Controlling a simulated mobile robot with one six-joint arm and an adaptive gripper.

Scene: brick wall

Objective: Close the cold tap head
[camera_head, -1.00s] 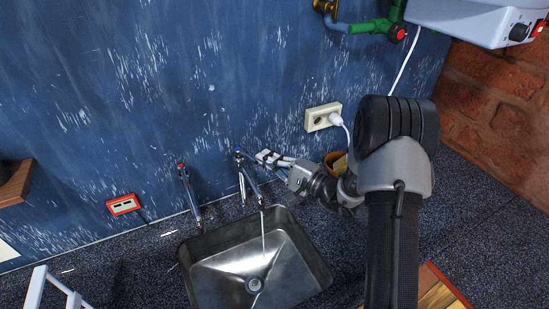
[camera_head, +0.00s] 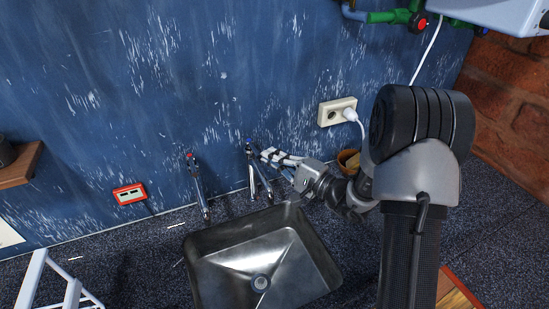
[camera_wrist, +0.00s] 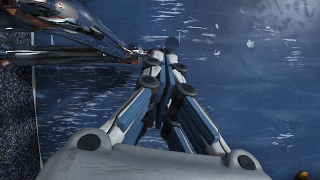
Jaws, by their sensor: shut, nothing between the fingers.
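The cold tap (camera_head: 251,172), chrome with a blue-marked head (camera_head: 249,142), stands behind the sink. The hot tap (camera_head: 197,185), with a red mark on top, stands to its left. My gripper (camera_head: 268,154) comes from the right, its fingertips close beside the cold tap's head. In the wrist view my gripper's fingers (camera_wrist: 167,62) are shut together with nothing between them. Chrome tap parts (camera_wrist: 75,38) show at the upper left there, close to the fingertips. I cannot tell whether the fingers touch the tap. No water stream shows from the spout.
A metal sink (camera_head: 215,240) lies below the taps in the dark counter. A socket with a white plug (camera_head: 337,111) is on the blue wall to the right, above a small brown pot (camera_head: 348,160). A red-framed socket (camera_head: 129,194) is at the left. White rails (camera_head: 34,280) stand at lower left.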

